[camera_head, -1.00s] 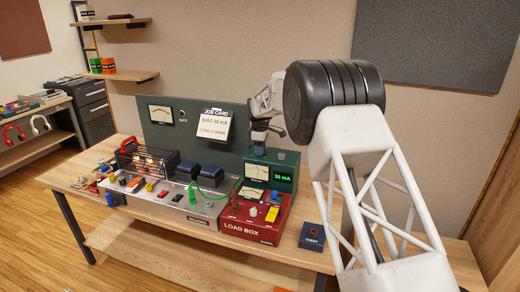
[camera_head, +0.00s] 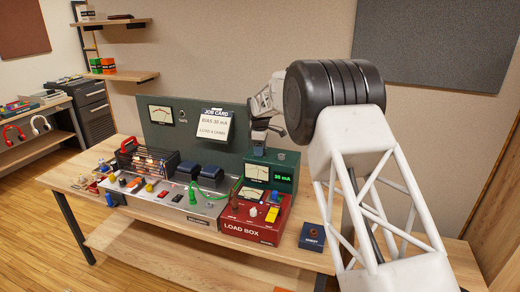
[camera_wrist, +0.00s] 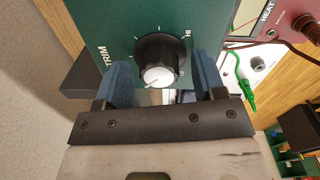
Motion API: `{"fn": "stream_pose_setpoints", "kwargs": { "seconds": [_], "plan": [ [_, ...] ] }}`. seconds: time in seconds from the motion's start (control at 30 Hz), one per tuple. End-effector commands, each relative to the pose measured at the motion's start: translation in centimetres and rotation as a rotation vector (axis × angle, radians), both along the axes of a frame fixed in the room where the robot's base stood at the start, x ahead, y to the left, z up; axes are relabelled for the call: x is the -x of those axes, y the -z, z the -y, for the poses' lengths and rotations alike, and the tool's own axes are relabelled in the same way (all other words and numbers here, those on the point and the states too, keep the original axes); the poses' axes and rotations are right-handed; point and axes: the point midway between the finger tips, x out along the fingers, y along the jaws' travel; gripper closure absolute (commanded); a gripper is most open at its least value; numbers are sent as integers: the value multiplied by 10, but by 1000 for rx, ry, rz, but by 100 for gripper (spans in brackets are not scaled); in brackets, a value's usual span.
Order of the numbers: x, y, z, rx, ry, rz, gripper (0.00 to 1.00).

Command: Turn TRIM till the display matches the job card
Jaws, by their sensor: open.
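The TRIM knob (camera_wrist: 160,62), black with a pale cap and a white pointer mark, stands on a green panel (camera_wrist: 95,20) in the wrist view. My gripper (camera_wrist: 163,80) is open, with one blue finger on each side of the knob. Narrow gaps seem to show, but contact is hard to judge. In the head view my gripper (camera_head: 262,128) is over the green meter box (camera_head: 256,187). Its green-lit display (camera_head: 282,178) reads thirty-something mA; the last digit is unclear. The job card (camera_head: 214,126) gives a BIAS value in mA and an 8 ohm load; its BIAS digits are blurred.
The red LOAD BOX (camera_head: 250,225) stands in front of the meter box. A chassis with glowing tubes (camera_head: 148,162) and dark blocks (camera_head: 210,174) is to the left. A blue box (camera_head: 312,236) sits at the right on the bench. A tall green panel (camera_head: 160,138) stands behind.

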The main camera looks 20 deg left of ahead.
Motion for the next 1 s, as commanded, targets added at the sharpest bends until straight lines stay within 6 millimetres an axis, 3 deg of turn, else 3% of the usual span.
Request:
{"fn": "stream_pose_setpoints", "kwargs": {
  "seconds": [0.6,1.0],
  "plan": [
    [2,-66,0,-1,0,2,36],
    [2,-76,0,0,0,0,36]
  ]
}}
